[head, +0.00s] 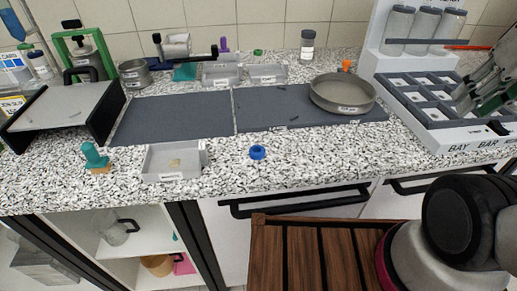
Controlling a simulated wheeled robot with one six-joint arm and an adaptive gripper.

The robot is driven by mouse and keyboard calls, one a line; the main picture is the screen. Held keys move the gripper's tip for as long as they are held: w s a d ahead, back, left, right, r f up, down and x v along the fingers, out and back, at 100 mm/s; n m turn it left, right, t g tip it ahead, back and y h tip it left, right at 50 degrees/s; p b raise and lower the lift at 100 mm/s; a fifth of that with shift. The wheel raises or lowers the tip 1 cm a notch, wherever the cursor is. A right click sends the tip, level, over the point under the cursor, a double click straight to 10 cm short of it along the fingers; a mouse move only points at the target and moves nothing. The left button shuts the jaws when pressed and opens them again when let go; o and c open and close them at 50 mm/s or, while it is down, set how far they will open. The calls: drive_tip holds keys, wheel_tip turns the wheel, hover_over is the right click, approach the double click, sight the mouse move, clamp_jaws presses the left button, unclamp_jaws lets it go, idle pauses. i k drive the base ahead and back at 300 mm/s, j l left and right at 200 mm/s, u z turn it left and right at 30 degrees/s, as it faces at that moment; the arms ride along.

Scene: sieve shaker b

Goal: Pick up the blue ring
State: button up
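The blue ring (257,153) is a small, thick, bright blue piece with a darker middle. It lies on the speckled counter (330,158), right of the small grey tray and a little back from the front edge. Nothing touches it or covers it.
A labelled grey tray (187,146) and a teal-handled brush (95,158) stand left of the ring. Dark mats (180,117) lie behind it, with a round metal pan (343,104) behind right. The bay rack (440,127) stands right. Counter around the ring is clear.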

sight(256, 152)
drive_tip(key=k+l+u, duration=0.1)
drive_tip(key=u, duration=0.4)
drive_tip(key=k+l+u, duration=0.1)
drive_tip(key=u, duration=0.4)
drive_tip(key=k+l, duration=0.05)
drive_tip(key=l, duration=0.05)
